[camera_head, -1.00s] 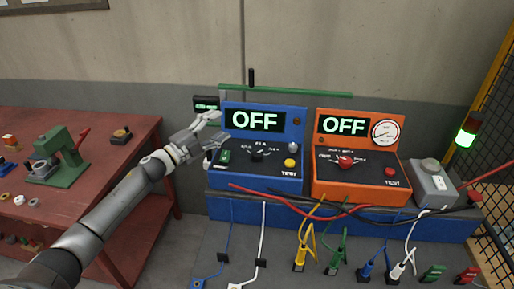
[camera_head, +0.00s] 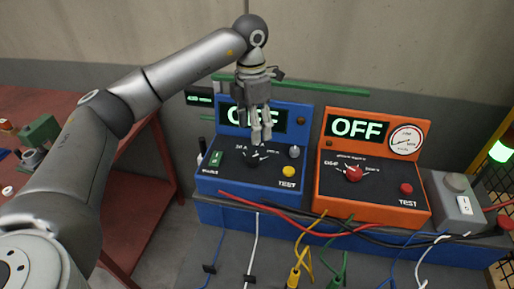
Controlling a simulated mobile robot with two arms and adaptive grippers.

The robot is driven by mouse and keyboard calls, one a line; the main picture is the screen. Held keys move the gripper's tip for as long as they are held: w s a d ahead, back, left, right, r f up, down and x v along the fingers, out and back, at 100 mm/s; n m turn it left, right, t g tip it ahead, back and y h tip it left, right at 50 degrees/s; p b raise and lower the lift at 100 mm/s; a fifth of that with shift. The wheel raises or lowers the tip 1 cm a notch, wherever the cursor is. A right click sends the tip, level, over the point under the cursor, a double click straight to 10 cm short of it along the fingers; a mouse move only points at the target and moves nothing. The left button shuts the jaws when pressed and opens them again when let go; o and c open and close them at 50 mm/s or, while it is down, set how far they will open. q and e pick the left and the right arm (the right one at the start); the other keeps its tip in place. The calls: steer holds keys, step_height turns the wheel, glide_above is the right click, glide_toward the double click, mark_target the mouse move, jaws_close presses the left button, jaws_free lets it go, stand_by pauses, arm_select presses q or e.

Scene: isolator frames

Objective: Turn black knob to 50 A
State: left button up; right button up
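The black knob (camera_head: 254,158) is on the sloped panel of the blue tester (camera_head: 230,181), with white scale marks around it; the markings are too small to read. The blue tester's display (camera_head: 238,116) reads OFF and is partly covered by my gripper. My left gripper (camera_head: 261,138) points down just above the black knob, in front of the display. Its fingers look close together, but whether they are shut cannot be told. Whether they touch the knob is unclear. My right gripper is not in view.
An orange tester (camera_head: 330,205) with a red knob (camera_head: 354,174) and a round gauge (camera_head: 406,140) stands to the right, display OFF. A grey switch box (camera_head: 452,204) is beyond it. Cables cross the front. A red table (camera_head: 150,200) is at the left.

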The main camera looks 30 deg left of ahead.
mark_target(252, 157)
arm_select(q)
steer(key=f+p, duration=0.1)
steer(key=f, duration=0.2)
steer(key=f+p, duration=0.1)
steer(key=f, duration=0.1)
steer(key=f+p, duration=0.1)
steer(key=f, duration=0.2)
steer(key=shift+s+a+f+p, duration=0.2)
steer(key=shift+a+f+p, duration=0.15)
steer(key=shift+f, duration=0.75)
steer(key=c, duration=1)
steer(key=shift+c, duration=0.2)
